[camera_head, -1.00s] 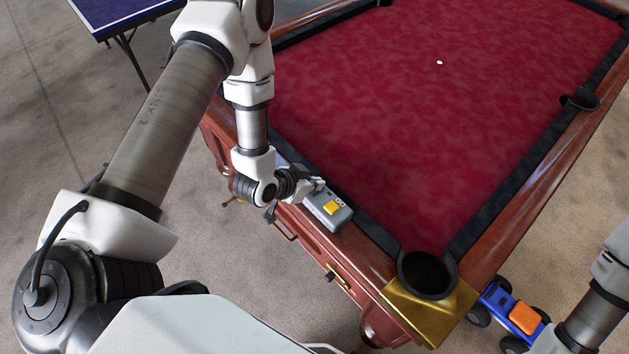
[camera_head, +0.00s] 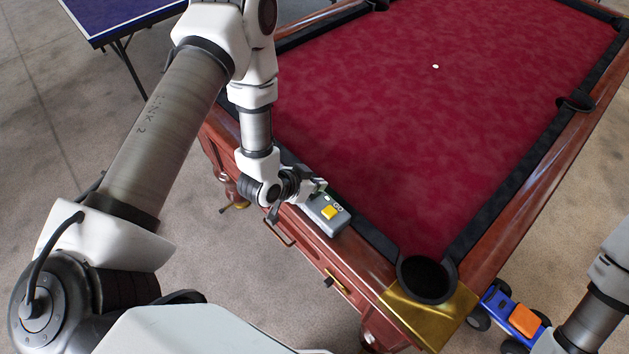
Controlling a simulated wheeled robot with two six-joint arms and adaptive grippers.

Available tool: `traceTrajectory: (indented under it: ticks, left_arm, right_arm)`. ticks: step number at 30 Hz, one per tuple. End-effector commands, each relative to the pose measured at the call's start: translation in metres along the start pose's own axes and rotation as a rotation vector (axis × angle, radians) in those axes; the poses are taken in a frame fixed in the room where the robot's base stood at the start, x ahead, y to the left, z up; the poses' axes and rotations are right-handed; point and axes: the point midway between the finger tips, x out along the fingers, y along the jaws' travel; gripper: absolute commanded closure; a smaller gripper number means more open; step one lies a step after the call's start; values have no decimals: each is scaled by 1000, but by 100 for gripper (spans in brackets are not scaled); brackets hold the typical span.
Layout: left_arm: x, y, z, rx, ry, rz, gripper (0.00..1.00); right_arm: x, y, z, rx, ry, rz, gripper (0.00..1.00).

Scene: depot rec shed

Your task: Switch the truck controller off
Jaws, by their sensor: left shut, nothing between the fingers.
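The truck controller (camera_head: 335,223) is a small grey box with an orange-yellow button and a "GO" label on top. It rests on the wooden rail at the near-left edge of the pool table. My left gripper (camera_head: 318,187) is shut and empty, at the far-left end of the controller and covering part of it. I cannot tell whether the fingers touch the box. A blue toy truck (camera_head: 495,303) with an orange block on top is on the floor at the lower right. My right arm shows at the right edge, but its gripper is out of view.
The pool table (camera_head: 420,120) has red cloth, dark cushions and a brass-cornered pocket (camera_head: 427,278) right of the controller. A small white ball (camera_head: 435,67) lies on the cloth. A blue table-tennis table (camera_head: 115,15) stands at the upper left. Carpet floor is open at left.

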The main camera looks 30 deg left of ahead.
Motion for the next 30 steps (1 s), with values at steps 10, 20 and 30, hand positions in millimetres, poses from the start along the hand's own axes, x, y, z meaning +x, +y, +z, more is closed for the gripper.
traceTrajectory:
  ticks: [10, 20, 30]
  left_arm:
    - [-34, -4, -40, -6, 2, -2, 100]
    - [-104, -4, -56, -5, 3, -3, 100]
    - [-114, -2, -57, 1, -1, 0, 100]
  right_arm:
    - [-17, 0, -1, 0, 2, 0, 52]
    - [-4, 0, 0, 0, 0, 0, 52]
    - [-4, 0, 0, 0, 0, 0, 52]
